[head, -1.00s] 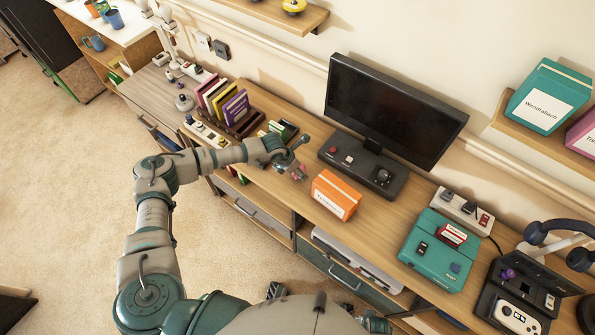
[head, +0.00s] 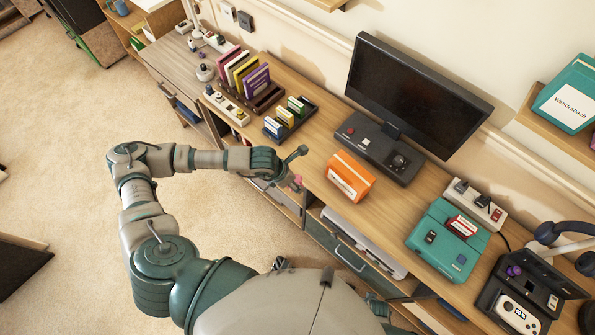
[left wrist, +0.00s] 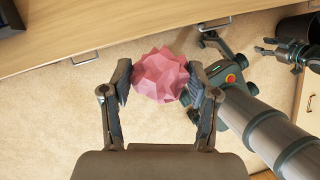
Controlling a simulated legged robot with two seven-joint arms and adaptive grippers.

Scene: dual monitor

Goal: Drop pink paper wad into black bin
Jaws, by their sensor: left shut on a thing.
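The pink paper wad (left wrist: 160,75) is a crumpled, faceted ball between the fingers of my left gripper (left wrist: 160,88). In the head view the left gripper (head: 297,168) is in front of the desk edge, left of the orange box, with a little of the pink wad (head: 298,181) showing below it. The gripper is shut on the wad. In the left wrist view a dark cylinder (left wrist: 298,28), which looks like the black bin, stands at the upper right, cut by the frame edge. My right gripper (left wrist: 264,46) is near it, with its fingers apart and nothing visible between them.
The desk (head: 322,160) holds an orange box (head: 349,176), a monitor (head: 415,98), a teal box (head: 447,240) and card racks (head: 290,118). Drawers with handles (head: 349,258) are below. Open carpet (head: 75,170) lies to the left.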

